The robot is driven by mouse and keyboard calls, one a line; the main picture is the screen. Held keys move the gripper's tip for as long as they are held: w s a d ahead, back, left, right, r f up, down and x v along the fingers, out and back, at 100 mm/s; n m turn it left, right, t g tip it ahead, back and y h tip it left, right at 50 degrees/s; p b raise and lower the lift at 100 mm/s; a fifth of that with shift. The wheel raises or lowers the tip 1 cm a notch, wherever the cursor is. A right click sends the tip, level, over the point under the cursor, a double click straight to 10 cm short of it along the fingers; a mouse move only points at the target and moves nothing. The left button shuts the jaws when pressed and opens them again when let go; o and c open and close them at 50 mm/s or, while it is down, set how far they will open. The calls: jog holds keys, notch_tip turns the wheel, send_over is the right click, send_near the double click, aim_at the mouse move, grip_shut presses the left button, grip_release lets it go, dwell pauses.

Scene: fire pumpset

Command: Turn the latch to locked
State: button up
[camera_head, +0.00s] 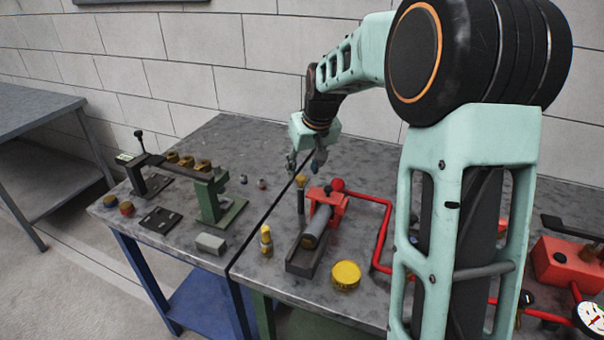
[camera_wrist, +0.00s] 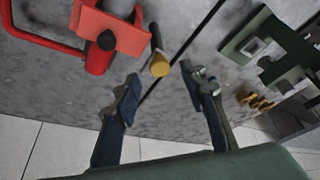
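My gripper (camera_head: 305,162) is over the back of the table near the seam between two table tops. In the wrist view my gripper (camera_wrist: 166,88) is open, with nothing between its fingers. A dark upright post with a brass top (camera_head: 301,181) stands below it; the brass end (camera_wrist: 160,66) shows just beyond the fingertips, apart from them.
A yellow cap (camera_head: 346,275) lies in front. Clear tabletop lies behind the green stand.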

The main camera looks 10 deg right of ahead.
aim_at(301, 177)
jog(key=shift+x, duration=1.6)
jog(key=shift+c, duration=0.2)
grip_shut()
